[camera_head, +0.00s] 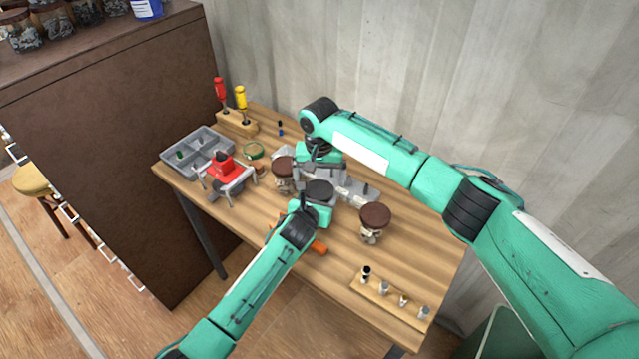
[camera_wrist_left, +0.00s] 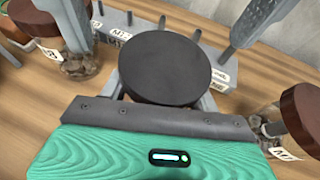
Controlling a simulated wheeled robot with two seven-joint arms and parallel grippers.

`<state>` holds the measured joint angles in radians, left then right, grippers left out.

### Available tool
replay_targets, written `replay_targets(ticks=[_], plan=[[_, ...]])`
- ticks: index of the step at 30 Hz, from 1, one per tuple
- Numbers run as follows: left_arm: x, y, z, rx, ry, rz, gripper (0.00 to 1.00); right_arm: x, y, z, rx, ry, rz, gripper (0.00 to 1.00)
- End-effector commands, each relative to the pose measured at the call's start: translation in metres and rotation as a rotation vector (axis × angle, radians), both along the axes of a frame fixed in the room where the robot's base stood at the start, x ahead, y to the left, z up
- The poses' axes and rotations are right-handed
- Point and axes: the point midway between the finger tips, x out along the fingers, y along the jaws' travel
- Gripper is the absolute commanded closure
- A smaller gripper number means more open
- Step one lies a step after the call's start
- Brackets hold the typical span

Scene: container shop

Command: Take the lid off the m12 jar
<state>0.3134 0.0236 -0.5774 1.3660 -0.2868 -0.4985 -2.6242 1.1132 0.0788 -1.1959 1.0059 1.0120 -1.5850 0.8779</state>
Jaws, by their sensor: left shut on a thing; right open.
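A dark round lid (camera_head: 319,190) sits at the middle of the bench. It fills the middle of the left wrist view (camera_wrist_left: 173,68), and the jar body under it is hidden. My left gripper (camera_head: 315,203) is shut on this dark-lidded jar, with grey fingers partly showing on both sides below the lid. My right gripper (camera_head: 318,168) is open just behind it, and its fingers are mostly hidden in the head view. Two brown-lidded jars stand apart, one at the left (camera_head: 283,172) and one at the right (camera_head: 375,217). Their labels are hard to read.
A grey labelled rack (camera_head: 355,187) stands behind the dark lid. A red-and-grey device (camera_head: 225,172) and a grey divided tray (camera_head: 205,143) are at the left. A wooden strip with several small metal pieces (camera_head: 390,300) lies at the front right. An orange object (camera_head: 318,248) lies near the front edge.

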Motion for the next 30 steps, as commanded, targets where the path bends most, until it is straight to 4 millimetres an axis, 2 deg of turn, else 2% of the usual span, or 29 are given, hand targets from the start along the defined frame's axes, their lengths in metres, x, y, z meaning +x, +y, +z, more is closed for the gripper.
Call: replay_targets(ticks=[3,5,8,15,17,20,30], plan=[[0.0,0.0,0.0,-0.001,0.0,0.0,1.0,0.0,0.0,0.011,-0.001,0.0,0.0,0.05],[0.0,0.0,0.0,-0.001,0.0,0.0,1.0,0.0,0.0,0.014,0.0,-0.001,0.0,0.08],[0.0,0.0,0.0,-0.001,0.0,0.0,1.0,0.0,0.0,0.019,0.0,-0.002,-0.018,0.08],[0.0,0.0,0.0,-0.001,0.0,0.0,1.0,0.0,-0.001,0.043,0.0,-0.002,-0.159,0.08],[0.0,0.0,0.0,-0.001,0.0,0.0,1.0,0.0,-0.001,0.045,-0.001,-0.001,-0.181,0.08],[0.0,0.0,0.0,-0.001,0.0,0.0,1.0,-0.001,0.0,0.038,-0.002,0.001,-0.196,0.08],[0.0,0.0,0.0,-0.001,0.0,0.0,1.0,-0.001,0.0,-0.013,-0.001,0.001,-0.193,0.08]])
